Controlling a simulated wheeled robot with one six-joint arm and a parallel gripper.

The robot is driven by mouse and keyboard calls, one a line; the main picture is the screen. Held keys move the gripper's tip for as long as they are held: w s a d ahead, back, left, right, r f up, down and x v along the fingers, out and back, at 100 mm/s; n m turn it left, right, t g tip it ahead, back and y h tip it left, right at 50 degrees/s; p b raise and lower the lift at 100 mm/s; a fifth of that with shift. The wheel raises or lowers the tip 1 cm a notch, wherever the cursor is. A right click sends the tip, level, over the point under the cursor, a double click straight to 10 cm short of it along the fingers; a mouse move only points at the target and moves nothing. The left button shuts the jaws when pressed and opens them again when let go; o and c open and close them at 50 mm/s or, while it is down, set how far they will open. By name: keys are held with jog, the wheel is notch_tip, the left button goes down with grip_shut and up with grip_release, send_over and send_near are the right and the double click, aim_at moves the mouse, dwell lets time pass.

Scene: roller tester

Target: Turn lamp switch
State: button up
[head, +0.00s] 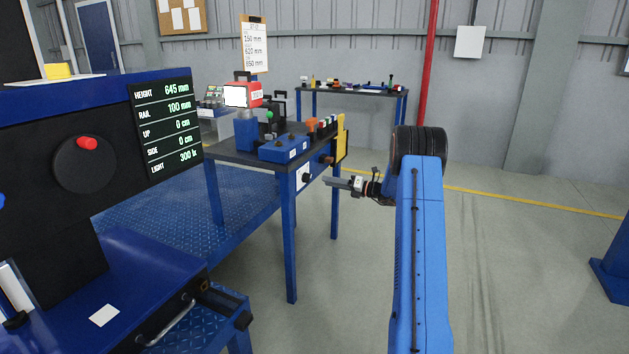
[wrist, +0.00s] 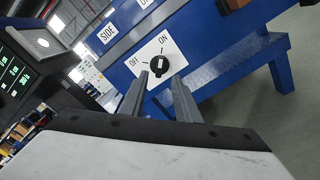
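The lamp switch is a black rotary knob (wrist: 158,66) on a white plate (wrist: 151,55) marked OFF and ON, shown tilted in the wrist view. The knob has a small pale mark; I cannot tell for sure which label it points at. In the head view the knob (head: 306,178) shows dark on its plate at the blue bench's end. My gripper (wrist: 160,80) is open, with its two grey fingers apart and pointing at the knob. In the head view my gripper (head: 328,182) is just right of the knob. I cannot tell whether the fingertips touch it.
The blue bench (head: 289,230) carries a blue box (head: 284,149) and small coloured parts. A yellow panel (head: 341,137) stands at its right end, above my gripper. A black display (head: 164,126) is at left. Open floor (head: 500,270) lies at right.

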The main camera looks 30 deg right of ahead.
aim_at(307, 178)
jog(key=x, duration=0.7)
jog(key=shift+w+a, duration=0.25)
jog(key=shift+w, duration=0.05)
jog(key=shift+c, duration=0.6)
grip_shut()
